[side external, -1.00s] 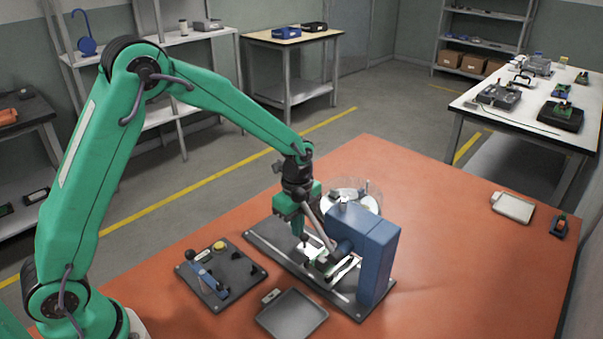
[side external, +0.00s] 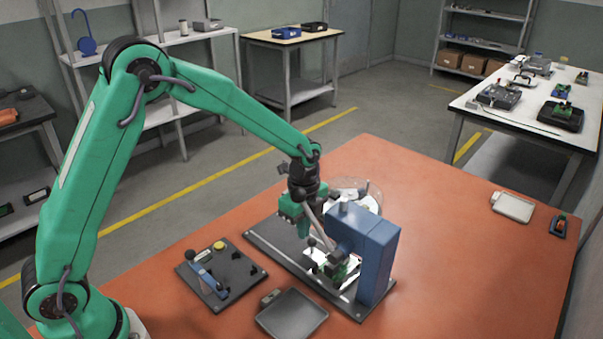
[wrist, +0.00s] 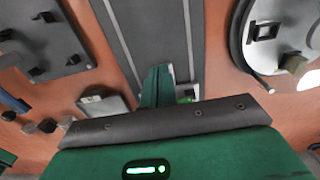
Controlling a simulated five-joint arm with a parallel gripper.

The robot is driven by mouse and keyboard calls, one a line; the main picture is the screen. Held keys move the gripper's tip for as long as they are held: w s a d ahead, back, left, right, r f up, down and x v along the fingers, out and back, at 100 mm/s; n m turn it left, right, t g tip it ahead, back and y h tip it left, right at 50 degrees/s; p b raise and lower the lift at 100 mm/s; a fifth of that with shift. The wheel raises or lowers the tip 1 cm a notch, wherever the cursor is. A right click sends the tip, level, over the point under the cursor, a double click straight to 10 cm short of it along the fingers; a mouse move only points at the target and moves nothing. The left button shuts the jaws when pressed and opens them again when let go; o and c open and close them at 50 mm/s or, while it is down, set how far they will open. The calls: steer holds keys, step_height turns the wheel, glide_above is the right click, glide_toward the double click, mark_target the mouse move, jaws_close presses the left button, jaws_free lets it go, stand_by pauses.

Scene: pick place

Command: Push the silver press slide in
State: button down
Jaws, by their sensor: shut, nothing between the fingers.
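The blue press (side external: 372,250) stands on a dark baseplate (side external: 270,243) on the orange table. Its silver slide (side external: 316,254) lies low in front of the press column, partly hidden by the press head and arm. A small green piece (side external: 341,271) sits at the slide, under the press head. A dark round knob (side external: 312,242) stands at the slide's outer end. My gripper (side external: 303,231) is shut and empty, pointing down just left of the knob; I cannot tell whether they touch. In the wrist view, the shut fingers (wrist: 157,84) are above the baseplate, beside pale metal.
A dark fixture board (side external: 225,272) with a blue lever lies left of the press. A grey tray (side external: 292,315) lies in front. A round clear-walled dish (side external: 355,193) stands behind the press. The table's right side is mostly clear.

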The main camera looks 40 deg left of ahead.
step_height(320, 180, up, 7)
steer(key=a, duration=0.1)
steer(key=shift+f, duration=0.2)
stand_by(0.7)
steer(key=shift+a, duration=0.1)
steer(key=s+a+r+n+t, duration=0.3)
steer(key=s+a+r+n, duration=0.1)
steer(key=s+r+n, duration=0.55)
steer(key=s+a+r+n+t, duration=0.1)
steer(key=s+n, duration=0.3)
steer(key=s, duration=0.3)
steer(key=s+a+r+n+t, duration=0.1)
steer(key=s+r+n, duration=0.1)
steer(key=s+n, duration=0.2)
steer(key=shift+s+a+r+t, duration=0.25)
steer(key=shift+s+t, duration=0.05)
steer(key=shift+s, duration=1.25)
steer(key=shift+r, duration=0.1)
